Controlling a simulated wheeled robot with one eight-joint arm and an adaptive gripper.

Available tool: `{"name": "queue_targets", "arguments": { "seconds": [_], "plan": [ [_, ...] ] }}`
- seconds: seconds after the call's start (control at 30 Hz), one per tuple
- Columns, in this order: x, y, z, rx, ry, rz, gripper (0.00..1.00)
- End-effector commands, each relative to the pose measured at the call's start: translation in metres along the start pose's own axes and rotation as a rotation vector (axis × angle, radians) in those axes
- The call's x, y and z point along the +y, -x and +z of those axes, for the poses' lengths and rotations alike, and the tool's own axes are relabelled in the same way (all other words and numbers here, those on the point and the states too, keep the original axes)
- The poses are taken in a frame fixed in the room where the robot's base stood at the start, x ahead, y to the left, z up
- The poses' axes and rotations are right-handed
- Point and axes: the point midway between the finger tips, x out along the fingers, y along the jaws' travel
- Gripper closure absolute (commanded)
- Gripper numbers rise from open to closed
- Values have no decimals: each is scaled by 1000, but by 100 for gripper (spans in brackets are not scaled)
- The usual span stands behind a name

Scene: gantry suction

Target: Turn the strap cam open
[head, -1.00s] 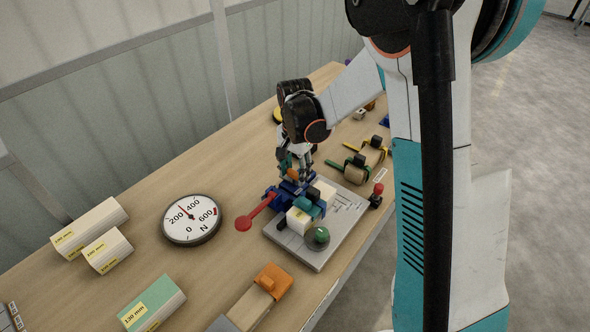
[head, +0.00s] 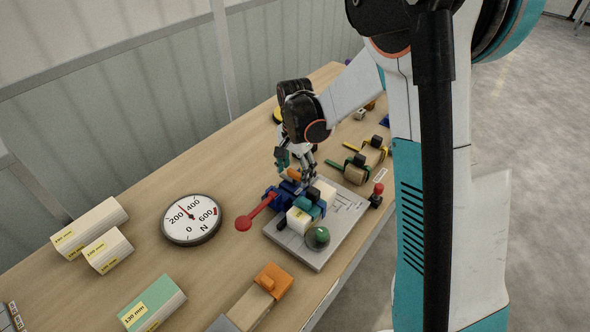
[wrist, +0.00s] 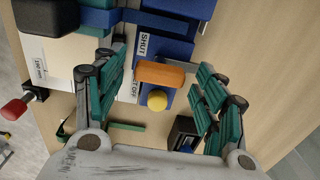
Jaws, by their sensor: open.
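An orange lever (wrist: 160,73) sits on a blue block (wrist: 165,45) labelled SHUT, with a second label partly covered; I take this lever for the strap cam. A yellow knob (wrist: 157,101) is beside it. In the head view the lever (head: 294,174) shows just under my gripper (head: 296,163). My gripper (wrist: 158,85) is open in the wrist view, with teal-padded fingers on either side of the lever. Gaps show between lever and fingers, so it is not gripped. The blue block is on a grey plate (head: 295,248) on the bench.
A red-ended lever (head: 256,212) sticks out left of the blue block. A round dial (head: 191,219) lies farther left. A white block (head: 298,219) and green dome (head: 317,238) are at the plate's front. A red knob (head: 378,188) stands to the right. Labelled blocks lie at left.

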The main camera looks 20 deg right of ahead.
Motion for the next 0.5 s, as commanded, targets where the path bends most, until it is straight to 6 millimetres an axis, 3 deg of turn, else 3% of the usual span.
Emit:
{"name": "queue_targets", "arguments": {
  "seconds": [0.27, 0.5],
  "plan": [
    [0, 16, 0, 0, 0, 0, 35],
    [0, 64, 0, 0, 0, 0, 35]
  ]
}}
